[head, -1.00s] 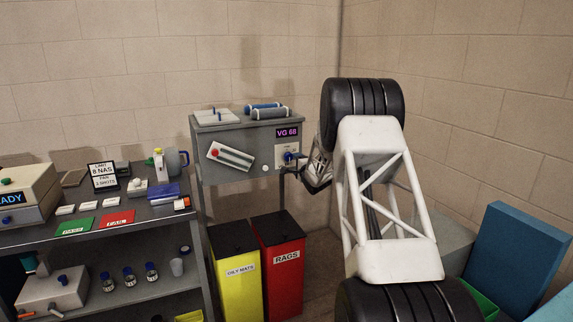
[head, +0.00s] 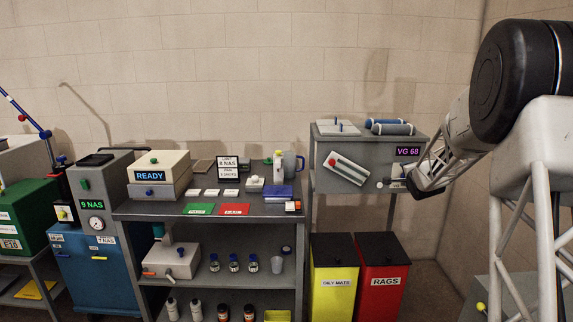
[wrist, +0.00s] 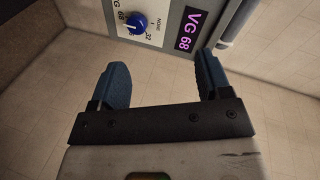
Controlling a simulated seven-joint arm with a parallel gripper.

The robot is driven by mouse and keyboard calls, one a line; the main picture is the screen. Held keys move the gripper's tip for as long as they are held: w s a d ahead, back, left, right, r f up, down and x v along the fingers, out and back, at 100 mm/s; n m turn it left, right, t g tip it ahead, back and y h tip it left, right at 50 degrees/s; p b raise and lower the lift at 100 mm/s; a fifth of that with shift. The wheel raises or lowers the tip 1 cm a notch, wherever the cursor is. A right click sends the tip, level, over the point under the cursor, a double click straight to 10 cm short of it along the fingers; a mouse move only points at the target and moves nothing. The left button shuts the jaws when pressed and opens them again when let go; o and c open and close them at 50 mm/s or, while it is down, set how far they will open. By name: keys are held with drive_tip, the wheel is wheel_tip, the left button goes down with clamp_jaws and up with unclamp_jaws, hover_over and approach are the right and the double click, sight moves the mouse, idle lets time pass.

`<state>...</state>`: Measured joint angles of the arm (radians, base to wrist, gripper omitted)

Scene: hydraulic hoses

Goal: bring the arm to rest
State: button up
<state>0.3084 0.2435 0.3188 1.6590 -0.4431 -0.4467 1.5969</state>
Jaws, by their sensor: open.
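My gripper (wrist: 160,85) is open and empty in the wrist view, its two blue fingers wide apart. Just beyond the fingers is a panel with a blue knob (wrist: 135,24), a printed dial around it, and a purple "VG 68" display (wrist: 188,28). The knob's pointer is near the 68 mark. In the head view my gripper (head: 385,184) is small and beside the front of the grey cabinet (head: 331,153), below the "VG 68" display (head: 408,151). In that view the knob is hidden behind the gripper.
A yellow bin (head: 334,297) and a red rags bin (head: 384,300) stand under the cabinet. Left of it is a shelf bench (head: 140,208) with a "READY" box (head: 160,176), cards and a jug. A blue cart (head: 97,277) stands farther left. The wall is close behind.

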drive_tip(key=s+a+r+n+g, duration=0.2)
drive_tip(key=s+a, duration=0.3)
drive_tip(key=s, duration=0.5)
drive_tip(key=s+a+r+n+g, duration=0.25)
drive_tip(key=s+a, duration=0.25)
drive_tip(key=s, duration=0.4)
drive_tip(key=s+a+r+n+g, duration=0.1)
drive_tip(key=s+a+r+n, duration=0.3)
drive_tip(key=s, duration=0.6)
drive_tip(key=s+a+f+n+g, duration=0.2)
drive_tip(key=s+a, duration=0.2)
drive_tip(key=s, duration=0.8)
drive_tip(key=s+a+f+n+g+y, duration=0.1)
drive_tip(key=s+a+f+n+g, duration=0.1)
drive_tip(key=s, duration=1.1)
drive_tip(key=s+a+f+n+g, duration=0.3)
drive_tip(key=s+a, duration=0.3)
drive_tip(key=s, duration=0.6)
drive_tip(key=shift+s+a+f+y, duration=0.3)
drive_tip(key=shift+a+f+y, duration=0.05)
drive_tip(key=shift+a+y, duration=0.05)
